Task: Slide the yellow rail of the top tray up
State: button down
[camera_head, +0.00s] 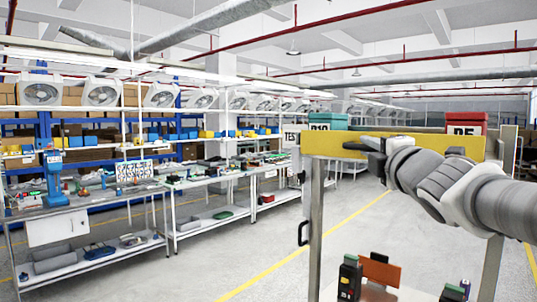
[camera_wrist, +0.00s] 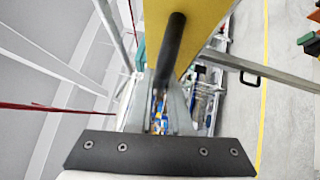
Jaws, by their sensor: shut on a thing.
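The yellow rail (camera_head: 328,144) runs across the front of the top tray on the metal cart. It also shows in the wrist view (camera_wrist: 203,22), tilted across the upper middle. A black bar-shaped handle (camera_wrist: 171,50) stands out in front of the rail. My gripper (camera_head: 372,146) reaches in from the right and is at the rail's front, left of its middle. In the wrist view my gripper (camera_wrist: 168,95) is shut on the near end of the black handle. The tray's floor is hidden behind the rail.
A green bin (camera_head: 327,121) and a red bin (camera_head: 466,122) stand on the top tray behind the rail. The cart's metal posts (camera_head: 316,225) flank a lower shelf with black and orange parts. Benches with tools (camera_head: 90,190) stand at left. The floor between is clear.

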jog(key=shift+r, duration=0.75)
jog(key=shift+s, duration=0.1)
jog(key=c, duration=0.8)
grip_release()
jog(key=shift+c, duration=0.2)
jog(key=shift+f, duration=0.1)
jog(key=shift+s, duration=0.15)
jog(key=s+f+p, duration=0.1)
jog(key=s+f, duration=0.1)
jog(key=s, duration=1.4)
jog(key=shift+s, duration=0.4)
jog(key=shift+f, duration=0.15)
